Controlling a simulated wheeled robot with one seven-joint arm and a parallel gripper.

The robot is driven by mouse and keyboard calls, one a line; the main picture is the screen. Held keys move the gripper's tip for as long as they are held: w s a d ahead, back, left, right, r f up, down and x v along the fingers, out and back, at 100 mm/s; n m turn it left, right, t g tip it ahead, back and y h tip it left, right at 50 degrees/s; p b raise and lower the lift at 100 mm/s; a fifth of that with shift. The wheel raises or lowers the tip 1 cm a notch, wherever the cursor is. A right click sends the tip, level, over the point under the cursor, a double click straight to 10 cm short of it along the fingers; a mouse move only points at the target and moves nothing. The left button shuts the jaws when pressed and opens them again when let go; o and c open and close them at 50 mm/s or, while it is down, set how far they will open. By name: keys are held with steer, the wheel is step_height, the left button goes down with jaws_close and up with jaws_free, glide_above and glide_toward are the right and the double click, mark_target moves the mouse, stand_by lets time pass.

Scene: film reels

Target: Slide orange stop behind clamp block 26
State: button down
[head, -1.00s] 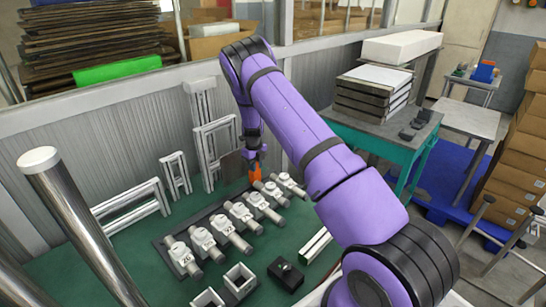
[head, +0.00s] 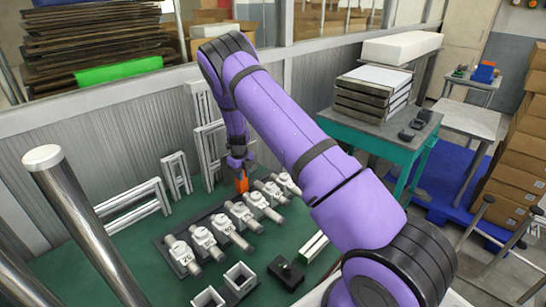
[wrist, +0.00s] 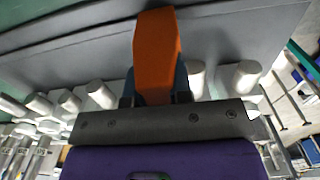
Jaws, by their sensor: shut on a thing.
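The orange stop (head: 242,183) is held in my gripper (head: 240,170) above the back edge of the row of clamp blocks. It fills the middle of the wrist view (wrist: 157,52), with the dark fingers (wrist: 155,88) shut on its sides. Clamp block 26 (head: 183,257) is white with a grey cylinder and sits at the near left end of the row. My gripper is well to the right of and beyond block 26. Whether the stop touches the surface below is not clear.
Several similar clamp blocks (head: 228,227) stand in a diagonal row on a dark plate. Two square open holders (head: 240,277) and a black box (head: 287,273) lie in front. Aluminium frames (head: 130,207) lean along the back wall. A tall metal post (head: 85,225) rises at left.

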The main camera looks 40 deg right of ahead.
steer(key=shift+w+a+r, duration=0.1)
steer(key=shift+w+a, duration=0.1)
steer(key=shift+a, duration=0.4)
steer(key=shift+w+a+r, duration=0.1)
steer(key=shift+w+a, duration=0.05)
steer(key=shift+a, duration=0.55)
steer(key=s+a, duration=0.4)
steer(key=a, duration=1.5)
steer(key=shift+s+f, duration=0.2)
steer(key=shift+f, duration=0.1)
steer(key=shift+s, duration=0.1)
stand_by(0.3)
